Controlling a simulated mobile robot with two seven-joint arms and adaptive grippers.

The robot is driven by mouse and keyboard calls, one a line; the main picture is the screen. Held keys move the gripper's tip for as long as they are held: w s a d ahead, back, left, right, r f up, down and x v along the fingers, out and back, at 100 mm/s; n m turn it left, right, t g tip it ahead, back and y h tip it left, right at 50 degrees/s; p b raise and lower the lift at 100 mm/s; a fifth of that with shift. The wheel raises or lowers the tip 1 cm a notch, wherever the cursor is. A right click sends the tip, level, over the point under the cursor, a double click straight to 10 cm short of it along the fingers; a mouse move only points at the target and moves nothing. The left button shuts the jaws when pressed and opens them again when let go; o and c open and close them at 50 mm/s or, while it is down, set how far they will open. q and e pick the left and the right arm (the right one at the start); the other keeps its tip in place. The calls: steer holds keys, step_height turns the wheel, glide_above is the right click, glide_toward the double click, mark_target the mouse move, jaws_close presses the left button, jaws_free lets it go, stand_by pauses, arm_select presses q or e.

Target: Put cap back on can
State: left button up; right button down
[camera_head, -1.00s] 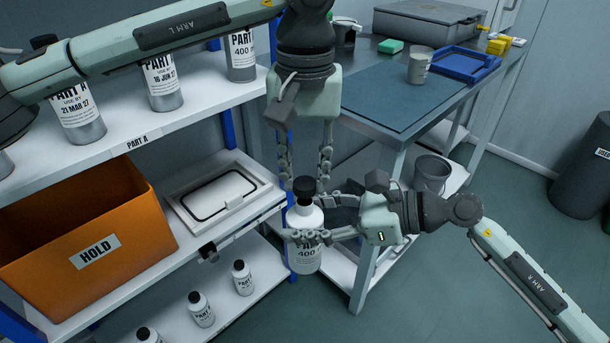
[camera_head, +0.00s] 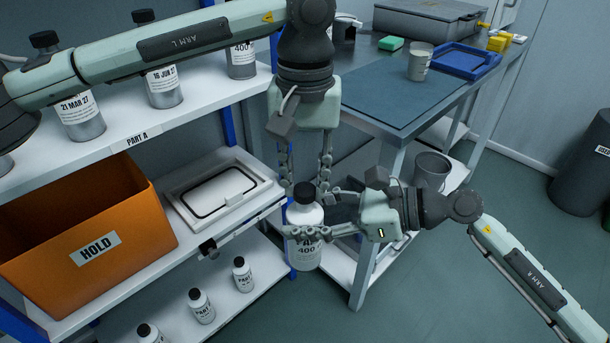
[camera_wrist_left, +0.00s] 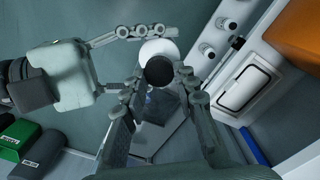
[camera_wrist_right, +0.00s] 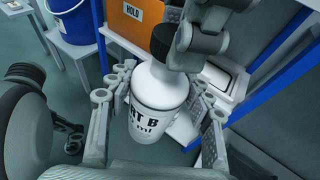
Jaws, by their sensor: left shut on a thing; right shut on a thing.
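The can (camera_head: 304,255) is a white bottle with a "PART B 400" label. It stands upright in the air in front of the shelf. My right gripper (camera_head: 312,218) is shut around its upper body from the right. The black cap (camera_head: 305,190) is at the top of the can, in line with its neck. My left gripper (camera_head: 305,178) points down from above and is shut on the cap. The left wrist view shows the cap (camera_wrist_left: 159,72) over the white can (camera_wrist_left: 155,47). The right wrist view shows the can (camera_wrist_right: 158,100) upright; whether the cap is fully seated cannot be told.
The shelf unit (camera_head: 200,112) at left holds several bottles, an orange HOLD bin (camera_head: 140,230) and a white framed panel (camera_head: 190,190). A bench with a blue-grey mat (camera_head: 385,100), a cup (camera_head: 419,65) and a blue tray (camera_head: 463,62) stands behind. Open floor lies at right.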

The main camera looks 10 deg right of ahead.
arm_select(q)
steer(key=shift+f, duration=0.55)
steer(key=m, duration=0.9)
steer(key=shift+s+d+m, duration=0.1)
steer(key=shift+m, duration=0.3)
steer(key=o, duration=0.7)
steer(key=shift+r, duration=0.1)
